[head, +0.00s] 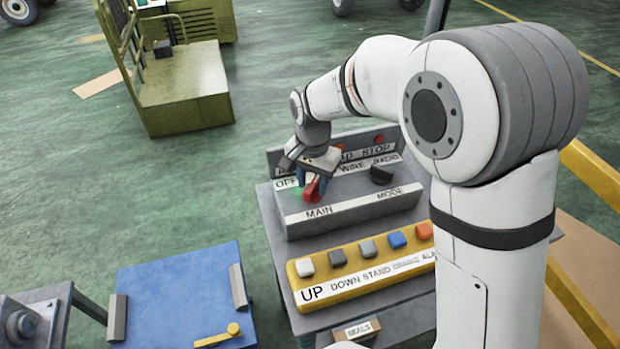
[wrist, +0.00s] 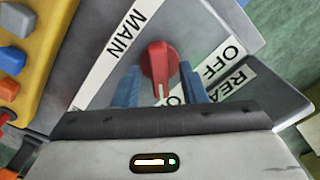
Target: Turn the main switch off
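The main switch is a red rotary knob (head: 312,188) on the grey upper control box, just behind the MAIN label (head: 319,212). In the wrist view the red knob (wrist: 158,60) has a white pointer line at its lower end, directed toward my gripper and a partly hidden label. The OFF label (wrist: 221,63) lies to its right. My gripper (wrist: 160,90) is open, with one blue finger on each side of the knob's lower end and gaps visible between. In the head view my gripper (head: 312,180) is over the knob and partly hides the labels behind.
A black MODE knob (head: 382,174) stands right of the red one. A yellow button box (head: 362,270) with several coloured buttons is in front. A blue panel (head: 180,295) lies left, and a green machine (head: 185,95) stands behind on open floor.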

